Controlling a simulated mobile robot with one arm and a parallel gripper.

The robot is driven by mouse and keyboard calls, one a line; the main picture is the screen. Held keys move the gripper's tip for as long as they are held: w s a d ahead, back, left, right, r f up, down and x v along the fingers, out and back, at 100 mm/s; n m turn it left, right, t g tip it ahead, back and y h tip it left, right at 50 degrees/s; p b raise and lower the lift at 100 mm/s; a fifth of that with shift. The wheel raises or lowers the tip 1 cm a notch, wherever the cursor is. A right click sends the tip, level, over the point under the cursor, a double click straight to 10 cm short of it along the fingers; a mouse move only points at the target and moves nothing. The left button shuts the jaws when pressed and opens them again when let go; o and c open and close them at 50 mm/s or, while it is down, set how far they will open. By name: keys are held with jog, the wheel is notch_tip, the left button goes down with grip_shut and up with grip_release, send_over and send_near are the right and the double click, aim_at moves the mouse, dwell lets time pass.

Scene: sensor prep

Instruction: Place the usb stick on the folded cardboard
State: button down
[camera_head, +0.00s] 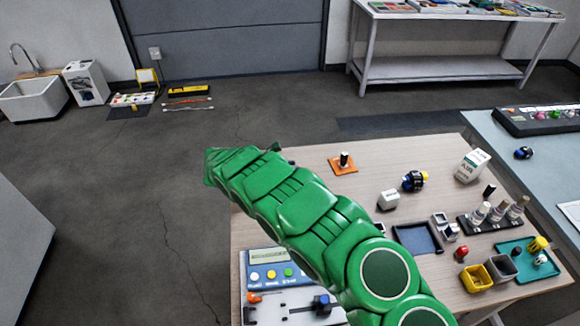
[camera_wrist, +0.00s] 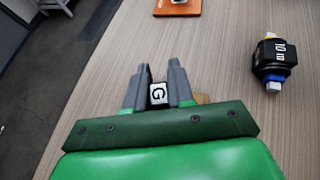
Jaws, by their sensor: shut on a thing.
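My gripper (camera_wrist: 159,76) shows in the wrist view with its two grey fingers shut on a small white piece with a black G, seemingly the usb stick (camera_wrist: 158,94). Only its marked face shows between the fingers; the rest is hidden. It is over the wooden table near its edge; the height is unclear. A small tan patch (camera_wrist: 202,98) shows just behind the right finger, mostly hidden by my gripper; it may be the folded cardboard, but I cannot tell.
An orange square (camera_head: 336,168) bears a small upright black-and-white thing. A black and blue block (camera_wrist: 272,58) lies right of my gripper. On the wooden table (camera_head: 310,160) are also a white box (camera_head: 388,200), a dark blue tray (camera_head: 417,252) and several bottles. Bare wood surrounds the orange square.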

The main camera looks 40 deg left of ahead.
jog(key=c, duration=1)
grip_release()
jog(key=shift+f, duration=0.1)
jog(key=shift+s+r, duration=0.1)
jog(key=shift+r, duration=0.1)
jog(key=v, duration=1.1)
jog(key=shift+s+a+r, duration=0.2)
jog(key=shift+s, duration=0.05)
